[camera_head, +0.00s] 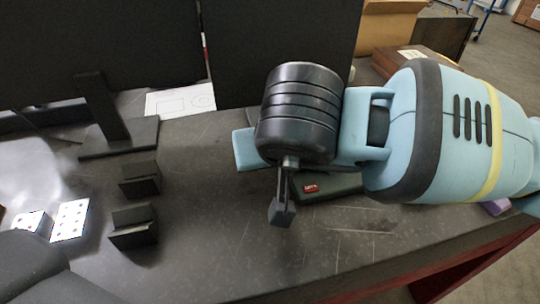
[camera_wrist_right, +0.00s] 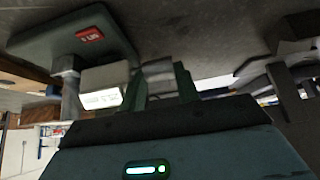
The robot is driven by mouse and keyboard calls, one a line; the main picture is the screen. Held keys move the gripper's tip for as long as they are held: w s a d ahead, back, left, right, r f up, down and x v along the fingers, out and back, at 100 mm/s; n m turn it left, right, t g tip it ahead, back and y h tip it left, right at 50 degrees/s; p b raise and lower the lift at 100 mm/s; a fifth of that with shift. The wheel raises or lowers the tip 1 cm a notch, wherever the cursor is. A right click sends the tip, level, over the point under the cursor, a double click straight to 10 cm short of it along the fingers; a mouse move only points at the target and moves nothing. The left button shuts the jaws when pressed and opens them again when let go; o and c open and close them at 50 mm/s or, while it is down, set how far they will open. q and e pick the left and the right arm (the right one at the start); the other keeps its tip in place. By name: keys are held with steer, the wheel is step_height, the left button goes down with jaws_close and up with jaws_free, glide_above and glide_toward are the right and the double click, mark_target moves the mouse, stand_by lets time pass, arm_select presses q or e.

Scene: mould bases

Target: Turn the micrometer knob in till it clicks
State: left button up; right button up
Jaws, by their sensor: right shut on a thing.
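The micrometer shows as a dark green body with a red label (camera_head: 322,188) on the bench under my right wrist. In the right wrist view its green body (camera_wrist_right: 70,38) is at the upper left, with a grey metal post (camera_wrist_right: 70,92) beside it. My right gripper (camera_wrist_right: 162,88) shows two greenish fingers there, shut on a small grey part between them, which I take as the knob. Any scale marks are too small to read.
Two black angled blocks (camera_head: 140,178) and two white pieces with dark dots (camera_head: 70,219) sit at the left. A monitor stand (camera_head: 118,138) and a paper drawing (camera_head: 180,99) are behind. A dark stem with a grey block (camera_head: 282,213) shows below my wrist. The bench's front right is clear.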

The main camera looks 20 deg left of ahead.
steer(key=o, duration=0.7)
steer(key=shift+r, duration=0.1)
steer(key=v, duration=0.7)
steer(key=shift+r, duration=0.25)
steer(key=shift+s+d, duration=0.1)
steer(key=shift+s, duration=0.05)
